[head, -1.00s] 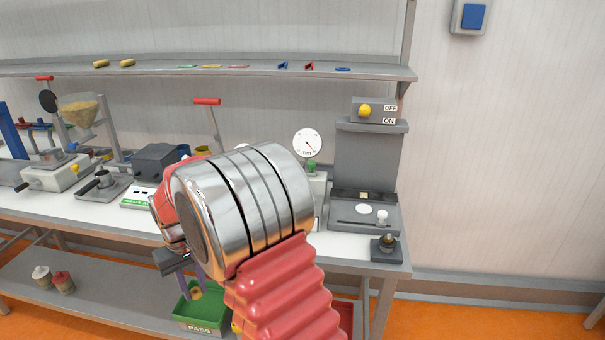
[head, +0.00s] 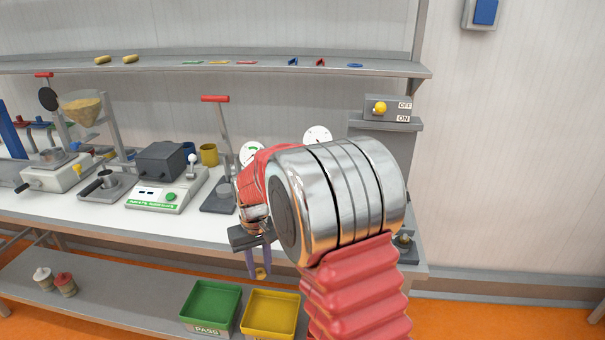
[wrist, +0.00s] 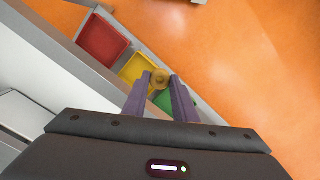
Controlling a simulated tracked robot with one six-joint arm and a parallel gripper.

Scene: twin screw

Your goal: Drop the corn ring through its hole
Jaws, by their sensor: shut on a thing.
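My gripper (head: 260,272) reaches down past the front edge of the bench, with its two purple fingers pointing down. It is shut on the small yellow-brown corn ring (head: 262,275), held at the fingertips. In the wrist view the corn ring (wrist: 160,80) sits between the tips of my gripper (wrist: 160,76), against the yellow tray (wrist: 138,68) and near the green tray's side. In the head view it hangs just above the back of the yellow tray (head: 270,313) in the picture. I cannot make out any hole for the ring.
A green tray (head: 211,303) marked PASS stands left of the yellow one on the lower shelf. A red tray (wrist: 103,40) shows in the wrist view. The bench (head: 130,222) above carries several machines. Two small jars (head: 55,282) stand on the lower shelf at left.

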